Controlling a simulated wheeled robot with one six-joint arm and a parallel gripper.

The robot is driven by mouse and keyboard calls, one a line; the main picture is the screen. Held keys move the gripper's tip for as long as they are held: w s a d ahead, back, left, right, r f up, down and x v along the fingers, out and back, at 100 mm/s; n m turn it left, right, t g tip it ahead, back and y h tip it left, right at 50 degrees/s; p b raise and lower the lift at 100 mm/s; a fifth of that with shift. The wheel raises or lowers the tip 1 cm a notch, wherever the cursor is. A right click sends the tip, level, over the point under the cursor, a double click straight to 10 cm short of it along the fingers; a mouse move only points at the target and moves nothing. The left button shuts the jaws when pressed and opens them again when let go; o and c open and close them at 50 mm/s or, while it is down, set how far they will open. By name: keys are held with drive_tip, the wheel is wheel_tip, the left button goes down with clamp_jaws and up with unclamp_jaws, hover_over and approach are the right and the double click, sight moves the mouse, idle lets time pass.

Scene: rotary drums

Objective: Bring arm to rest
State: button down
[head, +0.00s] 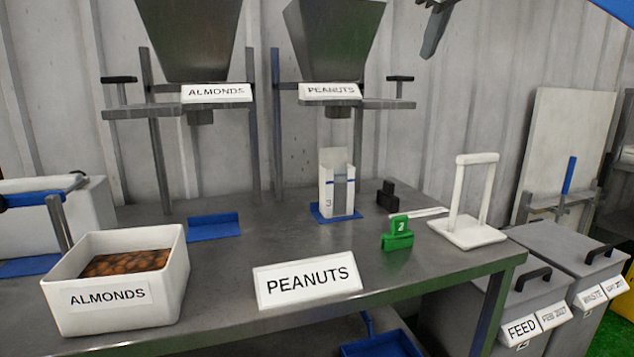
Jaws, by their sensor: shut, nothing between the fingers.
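My gripper (433,38) hangs at the top edge of the head view, right of the peanuts hopper (332,40). Its dark fingers point down, are shut and hold nothing. It is high above the metal table (230,265) and appears apart from everything. The rest of my arm is mostly outside the view.
A white almonds bin (170,285) stands front left, beside a PEANUTS sign (307,281). A white carton (337,188) stands on a blue mat under the peanuts hopper. A green clip (397,234) and white stand (468,232) are at right. Grey FEED and WASTE bins are beyond.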

drive_tip(key=s+d+f+m+g, duration=0.1)
drive_tip(key=s+d+f+m, duration=0.1)
drive_tip(key=s+f, duration=0.8)
drive_tip(key=s+d+f+m+g, duration=0.1)
drive_tip(key=s+f, duration=0.9)
drive_tip(key=f, duration=1.7)
drive_tip(key=s+d+f+m+g, duration=0.2)
drive_tip(key=s+f+m, duration=0.3)
drive_tip(key=s+f, duration=0.5)
wheel_tip(320, 180, down, 8)
drive_tip(key=shift+s+d+f, duration=0.2)
drive_tip(key=shift+d, duration=0.3)
drive_tip(key=shift+r, duration=0.1)
